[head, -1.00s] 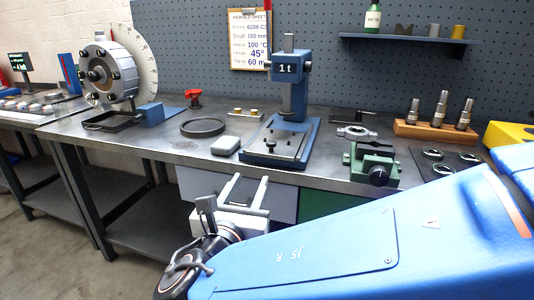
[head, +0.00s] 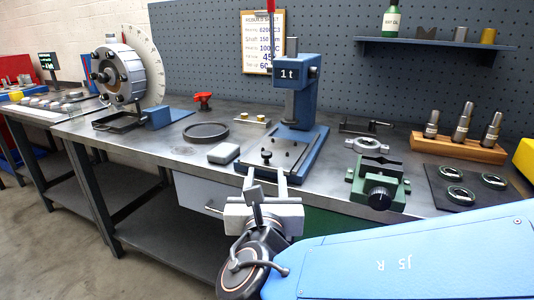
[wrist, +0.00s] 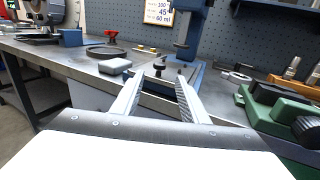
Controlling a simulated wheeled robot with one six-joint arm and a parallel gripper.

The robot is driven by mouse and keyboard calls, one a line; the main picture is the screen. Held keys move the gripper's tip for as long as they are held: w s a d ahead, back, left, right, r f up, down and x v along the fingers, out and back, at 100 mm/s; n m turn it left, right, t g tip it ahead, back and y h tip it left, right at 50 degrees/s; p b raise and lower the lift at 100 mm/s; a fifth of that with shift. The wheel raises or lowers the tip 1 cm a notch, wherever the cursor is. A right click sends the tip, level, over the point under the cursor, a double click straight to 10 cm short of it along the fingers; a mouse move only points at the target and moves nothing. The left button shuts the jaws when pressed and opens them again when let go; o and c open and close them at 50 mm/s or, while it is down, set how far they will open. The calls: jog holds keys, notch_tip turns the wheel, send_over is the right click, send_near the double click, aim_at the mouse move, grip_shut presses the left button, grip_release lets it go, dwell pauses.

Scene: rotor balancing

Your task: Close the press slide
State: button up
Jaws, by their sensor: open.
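My gripper (head: 266,176) is open and empty, at the front edge of the bench just before the slide. In the head view its fingertips overlap the slide's front edge; I cannot tell whether they touch.
A grey block (head: 223,153) and a dark ring (head: 206,131) lie left of the press. A green vise (head: 378,187) stands close on the right. Behind it are a bearing puller (head: 367,145) and a wooden rack (head: 458,148). The bench's front edge lies under my gripper.

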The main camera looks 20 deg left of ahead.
aim_at(267, 155)
jog(key=x, duration=1.2)
jog(key=shift+w, duration=0.1)
grip_shut()
